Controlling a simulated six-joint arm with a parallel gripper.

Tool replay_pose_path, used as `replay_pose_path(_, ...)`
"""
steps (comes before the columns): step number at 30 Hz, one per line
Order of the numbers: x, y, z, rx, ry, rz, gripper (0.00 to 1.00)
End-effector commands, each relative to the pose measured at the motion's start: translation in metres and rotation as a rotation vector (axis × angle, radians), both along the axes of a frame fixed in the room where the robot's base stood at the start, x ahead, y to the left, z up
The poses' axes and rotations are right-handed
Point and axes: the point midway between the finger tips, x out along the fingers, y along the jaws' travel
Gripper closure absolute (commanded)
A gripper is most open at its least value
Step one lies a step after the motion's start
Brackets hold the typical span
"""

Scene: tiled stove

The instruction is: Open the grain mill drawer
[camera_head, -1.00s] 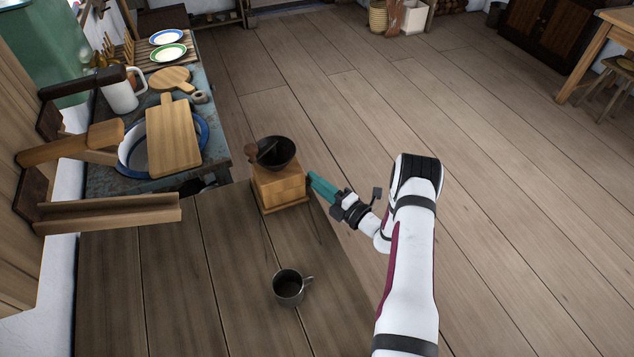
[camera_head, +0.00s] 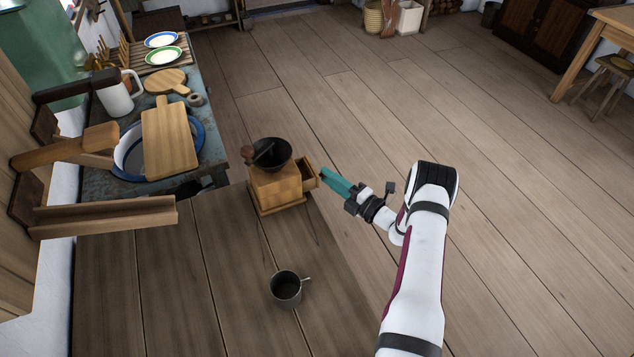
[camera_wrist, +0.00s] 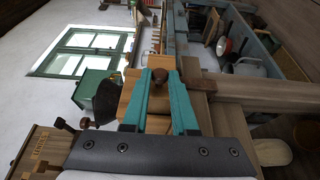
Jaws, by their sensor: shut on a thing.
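The grain mill (camera_head: 276,186) is a wooden box with a dark metal bowl and a crank on top. It stands on the wooden counter near its right edge. Its drawer (camera_head: 309,176) sticks out of the right side, partly open. My gripper (camera_head: 324,174) is at the drawer's front, with its teal fingers shut on the drawer knob. In the wrist view the round brown knob (camera_wrist: 159,76) sits between the fingertips, with the mill's wooden body and dark bowl (camera_wrist: 107,100) behind it. The drawer's inside shows only in part.
A metal cup (camera_head: 286,288) stands on the counter (camera_head: 200,290) in front of the mill. A cutting board (camera_head: 170,138) lies over a basin at the left. Open floor (camera_head: 430,110) lies to the right of the counter.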

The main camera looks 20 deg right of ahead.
Motion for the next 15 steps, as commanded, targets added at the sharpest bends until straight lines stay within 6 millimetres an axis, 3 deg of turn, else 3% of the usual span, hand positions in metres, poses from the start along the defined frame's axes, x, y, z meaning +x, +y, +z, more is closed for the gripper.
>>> replay_pose_path(4,0.0001,-0.0125,0.0004,-0.001,0.000,-0.001,1.00)
replay_pose_path(12,0.0001,-0.0128,0.0004,-0.001,0.000,-0.001,1.00)
replay_pose_path(13,0.0001,-0.0127,0.0003,-0.001,0.000,-0.001,0.69)
replay_pose_path(15,0.0001,-0.0126,0.0003,-0.001,0.000,-0.001,0.56)
